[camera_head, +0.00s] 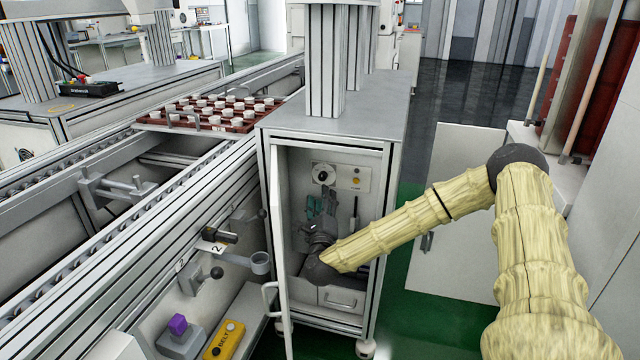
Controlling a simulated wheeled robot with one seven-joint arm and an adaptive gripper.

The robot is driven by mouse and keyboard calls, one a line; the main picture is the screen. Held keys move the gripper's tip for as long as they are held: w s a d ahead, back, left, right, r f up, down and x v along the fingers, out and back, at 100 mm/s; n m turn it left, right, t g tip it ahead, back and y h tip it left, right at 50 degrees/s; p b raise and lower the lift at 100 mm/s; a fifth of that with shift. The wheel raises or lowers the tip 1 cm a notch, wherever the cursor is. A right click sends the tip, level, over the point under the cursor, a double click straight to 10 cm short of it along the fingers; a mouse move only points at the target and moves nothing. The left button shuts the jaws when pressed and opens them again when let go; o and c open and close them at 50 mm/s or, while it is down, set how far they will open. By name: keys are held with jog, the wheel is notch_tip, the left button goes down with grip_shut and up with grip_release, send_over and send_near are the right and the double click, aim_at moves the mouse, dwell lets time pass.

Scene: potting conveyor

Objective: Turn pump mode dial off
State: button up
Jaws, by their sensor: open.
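A dark round dial (324,174) sits on a pale panel (342,182) on the back wall inside the open cabinet. It appears to be the pump mode dial; its setting is too small to read. My gripper (320,203) is inside the cabinet, just below the dial, with its greenish fingers pointing up toward the panel. It is open and looks empty. I cannot tell how far the fingertips are from the panel. My wrist hides part of the cabinet's lower inside.
The cabinet door (279,250) stands open at the left of the opening. A drawer (341,300) is below my wrist. A conveyor (130,240) runs along the left, with a red tray (180,119) of white pots. A yellow button box (225,340) is at lower left.

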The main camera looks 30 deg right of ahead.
aim_at(322, 178)
jog(key=b+x, duration=0.1)
jog(key=x, duration=0.6)
jog(key=shift+w+d, duration=0.2)
jog(key=c, duration=1)
jog(key=shift+a, duration=0.15)
grip_shut()
